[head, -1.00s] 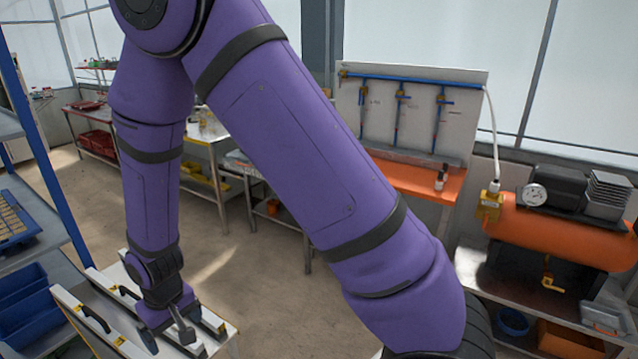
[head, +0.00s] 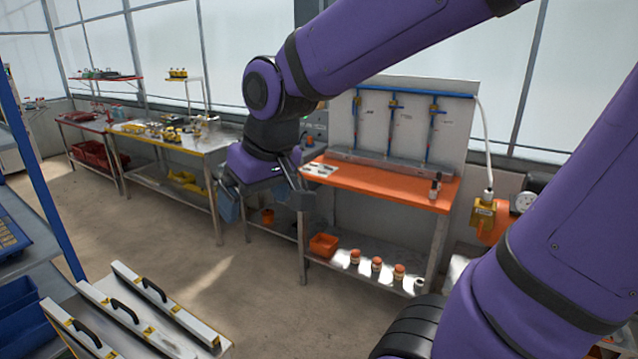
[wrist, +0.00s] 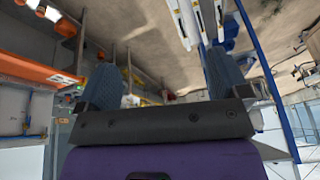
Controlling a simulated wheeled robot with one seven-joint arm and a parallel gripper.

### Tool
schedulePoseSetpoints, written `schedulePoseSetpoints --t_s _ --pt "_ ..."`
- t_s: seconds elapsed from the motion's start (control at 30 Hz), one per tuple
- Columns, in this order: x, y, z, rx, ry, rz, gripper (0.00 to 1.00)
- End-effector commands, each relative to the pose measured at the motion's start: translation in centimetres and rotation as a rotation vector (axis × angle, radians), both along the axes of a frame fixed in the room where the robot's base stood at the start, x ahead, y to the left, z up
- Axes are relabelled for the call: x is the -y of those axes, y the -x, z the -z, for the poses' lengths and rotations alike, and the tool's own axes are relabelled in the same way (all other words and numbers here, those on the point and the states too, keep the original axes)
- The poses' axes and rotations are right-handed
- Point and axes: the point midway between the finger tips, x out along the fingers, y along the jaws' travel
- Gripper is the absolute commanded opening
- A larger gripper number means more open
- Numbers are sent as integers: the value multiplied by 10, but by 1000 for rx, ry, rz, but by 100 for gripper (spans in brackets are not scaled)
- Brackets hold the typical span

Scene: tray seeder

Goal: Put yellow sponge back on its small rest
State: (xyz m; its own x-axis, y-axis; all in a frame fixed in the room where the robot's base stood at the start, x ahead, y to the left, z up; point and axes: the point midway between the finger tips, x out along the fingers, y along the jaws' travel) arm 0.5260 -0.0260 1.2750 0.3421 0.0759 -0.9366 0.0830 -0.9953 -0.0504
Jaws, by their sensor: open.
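I cannot pick out the yellow sponge or its small rest for certain. Small yellow items (head: 168,132) lie on the metal table at the back left in the head view, too small to tell apart. More yellow items (head: 178,73) sit on a small raised shelf behind them. My gripper (head: 268,195) hangs in the air in front of the gap between the metal table and the orange bench. In the wrist view, my gripper (wrist: 163,78) has its two fingers wide apart with nothing held between them.
An orange bench (head: 375,182) with a pipe board (head: 425,130) stands at centre right. The metal table (head: 200,143) is left of my gripper. White boards with black handles (head: 120,318) are at the lower left, beside a blue-posted shelf (head: 48,180). The floor between is clear.

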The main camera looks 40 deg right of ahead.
Motion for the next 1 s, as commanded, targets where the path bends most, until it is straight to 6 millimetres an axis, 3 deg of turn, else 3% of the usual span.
schedulePoseSetpoints --t_s 0.2,0.4,0.57,1.0 --pt "28 55 -30 69 21 51 93" --pt "40 88 -40 102 38 80 93" --pt "43 96 -41 109 44 88 93" --pt "43 96 -41 109 43 87 93"
